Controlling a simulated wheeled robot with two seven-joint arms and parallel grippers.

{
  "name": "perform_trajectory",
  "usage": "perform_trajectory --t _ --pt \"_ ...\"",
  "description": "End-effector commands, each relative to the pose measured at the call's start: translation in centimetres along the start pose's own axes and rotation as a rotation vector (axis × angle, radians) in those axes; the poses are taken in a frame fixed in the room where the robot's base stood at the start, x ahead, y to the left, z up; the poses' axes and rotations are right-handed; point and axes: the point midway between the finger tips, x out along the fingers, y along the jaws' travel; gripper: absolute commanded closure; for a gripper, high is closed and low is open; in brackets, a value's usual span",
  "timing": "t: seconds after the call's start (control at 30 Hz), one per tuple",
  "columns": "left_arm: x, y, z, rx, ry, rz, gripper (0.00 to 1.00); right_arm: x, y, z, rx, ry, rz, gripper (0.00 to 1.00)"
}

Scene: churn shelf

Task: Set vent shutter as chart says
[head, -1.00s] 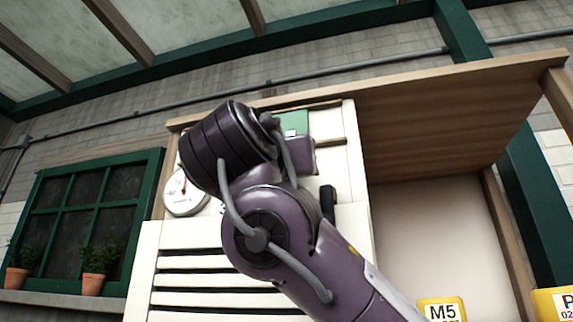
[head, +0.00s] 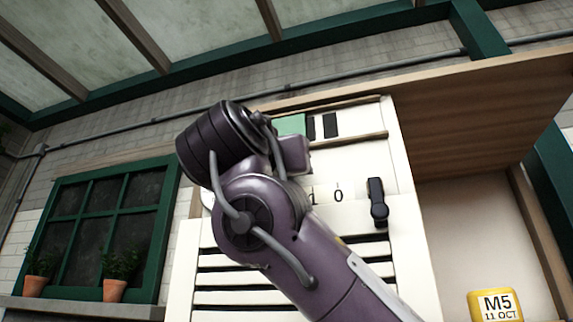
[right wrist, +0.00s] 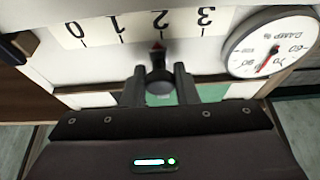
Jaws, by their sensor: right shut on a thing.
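The vent shutter (head: 245,298) is a white slatted panel with dark gaps between its slats. My right arm crosses in front of it in the head view, and its gripper is hidden there. In the right wrist view, my right gripper (right wrist: 160,78) is shut on a dark knob (right wrist: 158,62) with a red pointer. The scale strip (right wrist: 100,28) reads 0 to 3, upside down, and the pointer stands at about 2. A green card (head: 291,125) is partly hidden behind my arm, with dark bars beside it; I cannot read a chart. My left gripper is out of view.
A black handle (head: 377,203) stands right of the 0.

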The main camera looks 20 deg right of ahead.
Motion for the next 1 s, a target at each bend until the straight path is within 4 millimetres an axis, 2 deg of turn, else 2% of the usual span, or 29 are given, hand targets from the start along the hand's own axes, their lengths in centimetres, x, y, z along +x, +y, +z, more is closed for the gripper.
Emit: perform_trajectory --t 0.07,0.1,0.23,0.57,0.67,0.8,1.0 --pt "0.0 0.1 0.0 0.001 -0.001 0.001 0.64 0.1 0.1 -0.1 0.005 0.001 0.001 1.0" --pt "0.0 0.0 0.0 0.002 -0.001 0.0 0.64 0.1 0.1 -0.1 0.005 0.001 0.0 0.72" --pt "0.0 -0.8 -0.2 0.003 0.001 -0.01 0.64 0.1 0.1 -0.1 0.004 0.001 0.0 0.55" --pt "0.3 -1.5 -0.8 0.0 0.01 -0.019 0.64 -0.3 0.1 0.0 0.004 0.002 -0.001 0.54" --pt "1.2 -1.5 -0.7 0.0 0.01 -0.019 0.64 -1.5 0.1 0.2 0.004 0.003 -0.001 0.54" --pt "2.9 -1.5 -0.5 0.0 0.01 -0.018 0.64 -4.1 0.1 0.4 0.006 0.003 -0.001 0.54" --pt "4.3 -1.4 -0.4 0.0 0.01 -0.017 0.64 -6.9 0.1 0.3 0.005 0.001 -0.001 0.54"
